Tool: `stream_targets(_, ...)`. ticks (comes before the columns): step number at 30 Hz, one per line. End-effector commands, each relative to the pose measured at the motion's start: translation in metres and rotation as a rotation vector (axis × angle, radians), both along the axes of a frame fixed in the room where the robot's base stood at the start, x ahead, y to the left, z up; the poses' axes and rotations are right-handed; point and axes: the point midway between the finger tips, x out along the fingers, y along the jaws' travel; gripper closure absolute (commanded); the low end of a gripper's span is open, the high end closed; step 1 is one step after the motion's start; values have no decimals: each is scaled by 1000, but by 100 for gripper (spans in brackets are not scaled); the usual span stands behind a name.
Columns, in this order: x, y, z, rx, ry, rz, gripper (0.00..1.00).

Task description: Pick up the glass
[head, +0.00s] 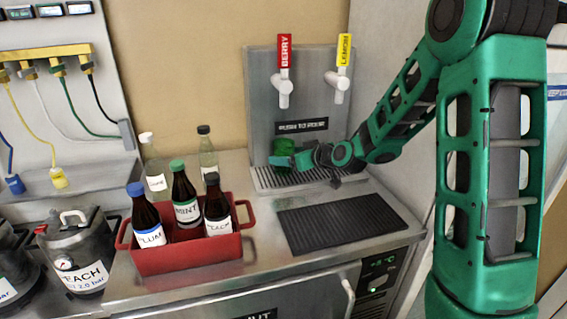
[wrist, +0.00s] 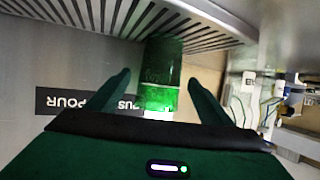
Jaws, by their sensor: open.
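The green glass (head: 284,146) stands on the slatted drip tray (head: 262,184) of the tap station, partly hidden by my gripper (head: 297,160) in the head view. In the wrist view, which looks upside down, the translucent green glass (wrist: 160,78) shows between the two fingers of my gripper (wrist: 159,80). The fingers are apart, one on each side of the glass, with a visible gap on both sides. The tray's slats (wrist: 115,14) run along the top of that view.
A red crate (head: 190,252) with several bottles stands left. A black ribbed mat (head: 342,225) lies bare in front. A dark PEACH keg (head: 78,248) stands far left.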

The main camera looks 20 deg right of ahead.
Motion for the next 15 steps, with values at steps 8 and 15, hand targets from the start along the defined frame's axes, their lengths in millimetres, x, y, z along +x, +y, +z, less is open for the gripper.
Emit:
stream_targets(8, 27, 10, -12, 0, 1, 1, 26)
stream_targets(15, 28, 10, -12, 0, 0, 0, 26)
